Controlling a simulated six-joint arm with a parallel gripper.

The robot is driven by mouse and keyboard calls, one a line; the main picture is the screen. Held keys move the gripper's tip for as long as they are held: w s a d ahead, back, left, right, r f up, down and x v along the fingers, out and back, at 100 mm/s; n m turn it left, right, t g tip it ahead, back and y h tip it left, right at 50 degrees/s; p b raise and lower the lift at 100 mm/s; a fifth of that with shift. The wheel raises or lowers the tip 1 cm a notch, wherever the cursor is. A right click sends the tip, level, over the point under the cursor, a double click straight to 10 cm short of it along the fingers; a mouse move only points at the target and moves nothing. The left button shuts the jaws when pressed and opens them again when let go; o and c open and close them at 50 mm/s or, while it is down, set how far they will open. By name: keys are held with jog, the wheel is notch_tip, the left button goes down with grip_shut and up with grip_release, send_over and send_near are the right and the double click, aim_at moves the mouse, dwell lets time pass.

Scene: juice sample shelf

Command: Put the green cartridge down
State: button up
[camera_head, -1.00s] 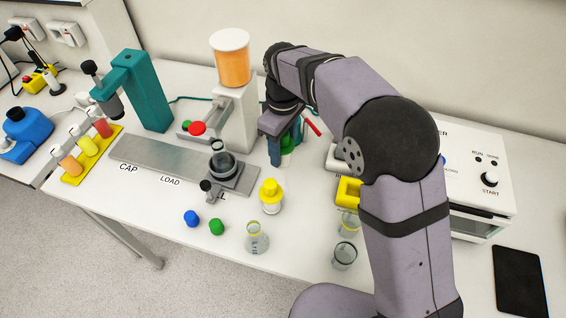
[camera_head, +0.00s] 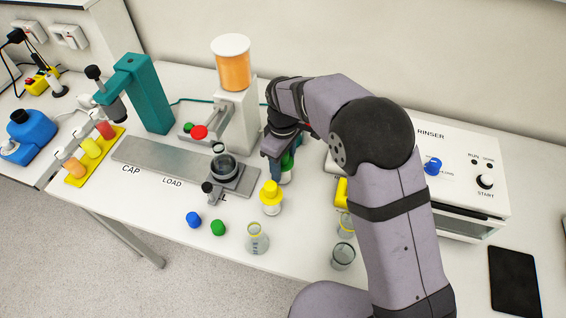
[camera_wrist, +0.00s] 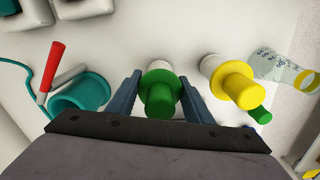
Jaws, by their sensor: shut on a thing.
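The green cartridge (camera_wrist: 160,92) has a green cap with a wide flange and a pale body. In the wrist view it sits between the two fingers of my gripper (camera_wrist: 159,88), which is shut on it. In the head view my gripper (camera_head: 279,165) is between the dispenser and the rinser, and the green cartridge (camera_head: 287,163) is partly hidden behind a finger. The cartridge looks upright and close to the table; I cannot tell whether its base touches the surface.
A yellow-capped cartridge (camera_head: 271,198) stands just in front of my gripper. The wrist view shows a teal cup (camera_wrist: 82,92) and a red-handled tool (camera_wrist: 55,66) on the other side. Blue (camera_head: 193,219) and green (camera_head: 218,228) caps and a flask (camera_head: 257,240) lie toward the front edge.

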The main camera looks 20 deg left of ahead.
jog(key=shift+f, duration=0.15)
jog(key=shift+f, duration=0.25)
jog(key=o, duration=1.1)
jog(key=shift+r, duration=0.1)
jog(key=shift+r, duration=0.5)
notch_tip(320, 180, up, 11)
jog(key=shift+f+b, duration=0.1)
jog(key=shift+b, duration=1.1)
jog(key=shift+r, duration=0.45)
